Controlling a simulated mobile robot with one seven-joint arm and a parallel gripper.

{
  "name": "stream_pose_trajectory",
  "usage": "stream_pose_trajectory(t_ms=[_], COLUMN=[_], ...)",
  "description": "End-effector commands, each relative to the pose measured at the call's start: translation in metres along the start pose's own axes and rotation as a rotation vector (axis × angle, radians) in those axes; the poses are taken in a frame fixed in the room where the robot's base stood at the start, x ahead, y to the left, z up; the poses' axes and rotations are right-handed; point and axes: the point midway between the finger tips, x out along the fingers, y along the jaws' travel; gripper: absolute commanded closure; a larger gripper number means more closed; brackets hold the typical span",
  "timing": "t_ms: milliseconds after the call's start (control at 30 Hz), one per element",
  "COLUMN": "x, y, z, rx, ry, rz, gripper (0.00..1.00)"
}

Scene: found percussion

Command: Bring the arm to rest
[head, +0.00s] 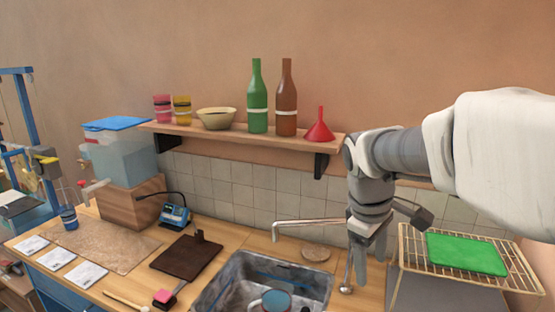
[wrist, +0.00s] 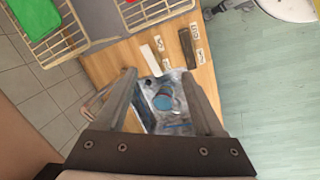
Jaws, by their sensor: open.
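My gripper (head: 369,245) hangs from my arm at the right of the head view, fingers pointing down, over the counter just right of the sink. In the wrist view my gripper (wrist: 158,72) is open, its two fingers apart with nothing between them. Between and beyond the fingers I see the sink (wrist: 150,121) with a blue-topped mug (wrist: 164,98) in it. The sink (head: 216,293) and mug (head: 272,300) also show at the bottom of the head view.
A wire rack (head: 413,259) with a green cloth (head: 466,254) stands right of my gripper. A shelf (head: 220,132) on the wall holds a green bottle (head: 257,95), brown bottle (head: 287,95), red funnel (head: 319,128) and bowl (head: 216,119). A faucet (head: 310,222) reaches over the sink.

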Motion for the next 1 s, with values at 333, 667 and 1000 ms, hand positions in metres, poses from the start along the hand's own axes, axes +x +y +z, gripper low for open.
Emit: stream_pose_trajectory(t_ms=[333, 667, 1000], x=[-0.041, -0.032, -0.029], y=[-0.069, -0.117, -0.126], z=[0.055, 0.087, 0.092], rx=[0.393, 0.708, 0.77], ry=[0.178, 0.389, 0.429], rz=[0.049, -0.01, -0.034], gripper=[0.3, 0.3, 0.3])
